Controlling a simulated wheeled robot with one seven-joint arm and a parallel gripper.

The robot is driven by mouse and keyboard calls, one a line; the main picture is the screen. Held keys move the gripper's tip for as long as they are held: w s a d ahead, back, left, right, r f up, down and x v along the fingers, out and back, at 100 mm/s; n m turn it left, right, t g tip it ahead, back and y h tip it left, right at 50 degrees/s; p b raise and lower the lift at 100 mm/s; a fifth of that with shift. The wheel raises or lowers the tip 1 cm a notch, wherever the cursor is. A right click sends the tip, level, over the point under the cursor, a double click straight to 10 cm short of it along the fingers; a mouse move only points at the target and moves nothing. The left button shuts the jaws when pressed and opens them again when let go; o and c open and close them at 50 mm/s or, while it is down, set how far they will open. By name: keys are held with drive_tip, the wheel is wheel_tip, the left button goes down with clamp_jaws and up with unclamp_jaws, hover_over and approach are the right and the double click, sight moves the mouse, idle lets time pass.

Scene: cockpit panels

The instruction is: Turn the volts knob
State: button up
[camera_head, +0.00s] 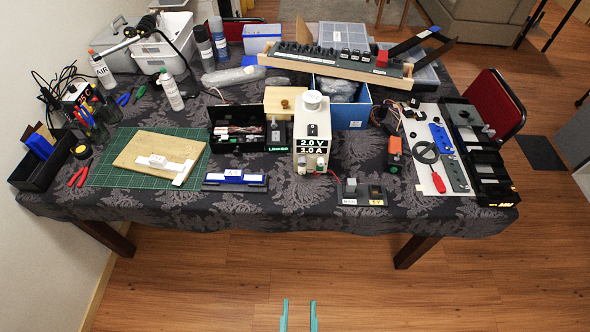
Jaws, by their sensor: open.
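A white power supply box (323,115) stands near the middle of the table and reads 2.0 V and 1.0 A on its dark display (313,147). A pale round knob (312,97) sits on its top; no volts label on it can be read. A small dark square part (312,129) is on its front face above the display. My gripper (299,315) shows as two teal fingers at the bottom edge. They are open, parallel and empty, over the wooden floor, well in front of the table and apart from the box.
A black bin (225,139) stands left of the box and a blue bin (350,113) behind it. A blue-and-white block (235,181) and a small black switch panel (362,193) lie near the table's front edge. The floor (230,275) before the table is clear.

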drive_tip(key=w+f+t, duration=0.1)
drive_tip(key=w+f, duration=0.3)
drive_tip(key=w, duration=1.1)
drive_tip(key=t, duration=0.1)
approach(302, 165)
drive_tip(key=shift+m+y, duration=0.4)
drive_tip(key=w, duration=0.8)
drive_tip(key=shift+d+f, duration=0.15)
drive_tip(key=c, duration=1.1)
drive_tip(key=shift+o, duration=0.2)
drive_tip(key=shift+m, duration=0.3)
